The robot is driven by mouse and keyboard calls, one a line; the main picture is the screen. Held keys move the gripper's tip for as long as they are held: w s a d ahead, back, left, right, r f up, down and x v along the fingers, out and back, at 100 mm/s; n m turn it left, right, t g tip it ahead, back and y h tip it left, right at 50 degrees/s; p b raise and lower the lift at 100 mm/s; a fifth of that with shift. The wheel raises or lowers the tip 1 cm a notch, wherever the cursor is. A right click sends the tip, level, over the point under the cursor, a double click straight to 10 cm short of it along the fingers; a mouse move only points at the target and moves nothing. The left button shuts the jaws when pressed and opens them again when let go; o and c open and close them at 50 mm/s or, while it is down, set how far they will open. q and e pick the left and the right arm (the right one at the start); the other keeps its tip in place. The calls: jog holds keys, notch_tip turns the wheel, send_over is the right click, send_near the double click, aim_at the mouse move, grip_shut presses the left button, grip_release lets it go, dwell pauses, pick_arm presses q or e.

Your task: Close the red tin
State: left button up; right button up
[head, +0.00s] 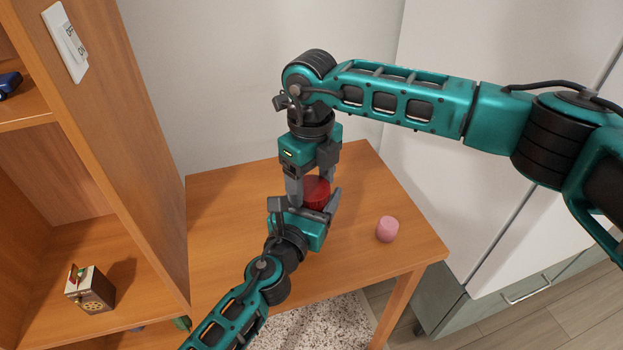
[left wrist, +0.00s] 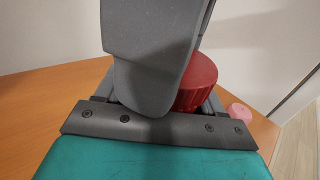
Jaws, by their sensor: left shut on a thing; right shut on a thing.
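The red tin (head: 316,191) is above the wooden table, between my two grippers. In the left wrist view a red round part with a ribbed side (left wrist: 198,88) shows behind a grey finger. My left gripper (head: 306,204) comes from below and is shut on the red tin. My right gripper (head: 311,182) points down from above and is shut on the tin's upper part. The fingers hide much of the tin, and I cannot tell whether a lid is seated on it.
A pink cylinder (head: 387,230) stands on the table (head: 225,225) to the right. A wooden shelf (head: 130,150) rises at the left, with a small box (head: 92,290) on it. A white cabinet (head: 490,190) is at the right. The table's left part is clear.

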jog(key=shift+r, duration=0.4)
dwell(0.9)
jog(key=shift+d+f, duration=0.1)
jog(key=shift+f, duration=0.85)
dwell(0.7)
jog(key=shift+r, duration=0.35)
jog(key=shift+r, duration=0.55)
dwell(0.6)
